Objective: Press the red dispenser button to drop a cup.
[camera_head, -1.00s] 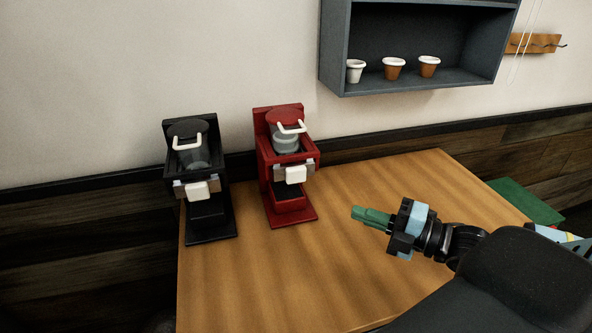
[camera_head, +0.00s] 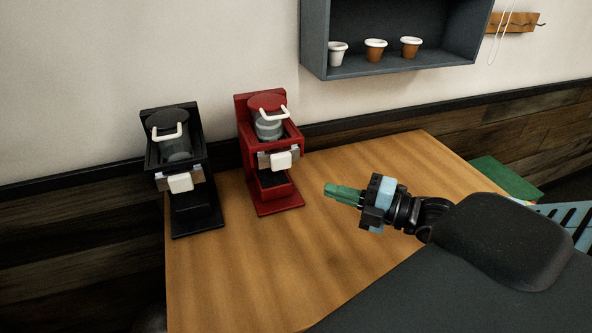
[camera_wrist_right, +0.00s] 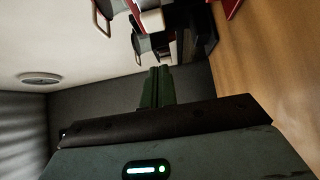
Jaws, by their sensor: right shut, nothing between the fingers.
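The red dispenser (camera_head: 268,150) stands at the back left of the wooden table, with a dark red lid and a clear vessel with a white handle. A white block, perhaps its button (camera_head: 281,160), is on its front; no red button can be told apart. A black dispenser (camera_head: 183,170) of the same shape stands to its left. My right gripper (camera_head: 330,190) is shut and empty over the table, right of the red dispenser and apart from it, its green fingers pointing left. Its fingers also show in the right wrist view (camera_wrist_right: 158,72). My left gripper is not in view.
A grey wall shelf (camera_head: 385,65) holds a white cup (camera_head: 337,54) and two brown cups above the table. The wooden table (camera_head: 235,260) is clear in front of the dispensers. A green surface (camera_head: 505,178) lies beyond its right edge. A hook rack (camera_head: 515,22) hangs at upper right.

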